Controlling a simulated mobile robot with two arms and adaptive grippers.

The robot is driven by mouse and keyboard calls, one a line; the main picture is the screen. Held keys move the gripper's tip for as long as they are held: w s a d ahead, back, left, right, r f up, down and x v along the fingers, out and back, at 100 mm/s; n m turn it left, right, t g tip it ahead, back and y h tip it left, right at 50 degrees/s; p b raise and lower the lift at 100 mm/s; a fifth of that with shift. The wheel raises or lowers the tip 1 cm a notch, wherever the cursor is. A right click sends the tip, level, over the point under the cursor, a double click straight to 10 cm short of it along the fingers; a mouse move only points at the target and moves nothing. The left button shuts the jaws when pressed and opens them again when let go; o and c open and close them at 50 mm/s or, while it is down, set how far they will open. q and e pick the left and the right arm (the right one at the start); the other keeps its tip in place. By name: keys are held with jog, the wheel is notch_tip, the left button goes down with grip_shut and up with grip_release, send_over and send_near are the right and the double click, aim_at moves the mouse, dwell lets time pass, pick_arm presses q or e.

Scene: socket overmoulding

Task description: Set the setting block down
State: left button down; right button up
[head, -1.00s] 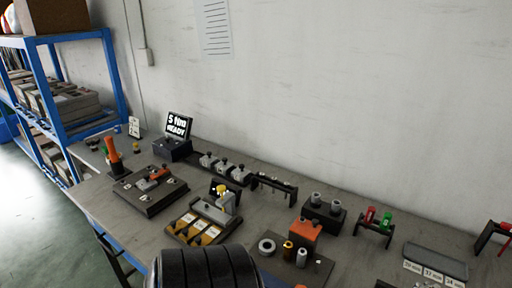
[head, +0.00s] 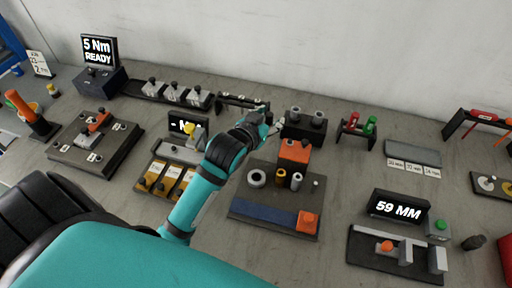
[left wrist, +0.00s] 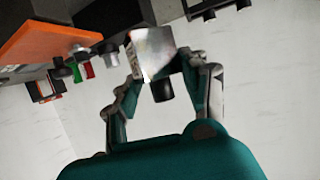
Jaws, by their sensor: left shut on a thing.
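My left arm reaches across the bench in the head view. Its gripper (head: 273,126) is over the back of the bench, by the dark block with two grey cylinders. In the left wrist view the gripper (left wrist: 165,72) is shut on a shiny metal setting block (left wrist: 151,50) with a black knob. The block is between the fingers, with its knob towards the palm. In the head view the gripper and arm mostly hide it. I cannot tell whether it touches anything beneath. My right gripper is not in view.
A rack (head: 133,92) with several similar knobbed metal blocks stands at the back left. An orange block (head: 294,151) on a dark plate (head: 245,198) is close to the gripper. A grey labelled tray (head: 413,151) and a 59 MM display (head: 398,208) stand right.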

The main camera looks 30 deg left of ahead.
pick_arm(q)
jog(key=shift+w+a+f, duration=0.25)
jog(key=shift+w+f, duration=0.15)
jog(key=shift+f, duration=0.05)
jog(key=shift+w+a+f, duration=0.2)
jog(key=shift+w+f, duration=0.15)
jog(key=shift+f, duration=0.1)
notch_tip(320, 180, down, 3)
jog(key=shift+s+d+f, duration=0.1)
notch_tip(320, 180, down, 5)
jog(key=shift+f, duration=0.35)
jog(key=c, duration=0.7)
grip_release()
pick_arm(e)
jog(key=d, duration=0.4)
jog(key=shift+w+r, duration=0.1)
pick_arm(q)
jog(key=shift+o, duration=0.2)
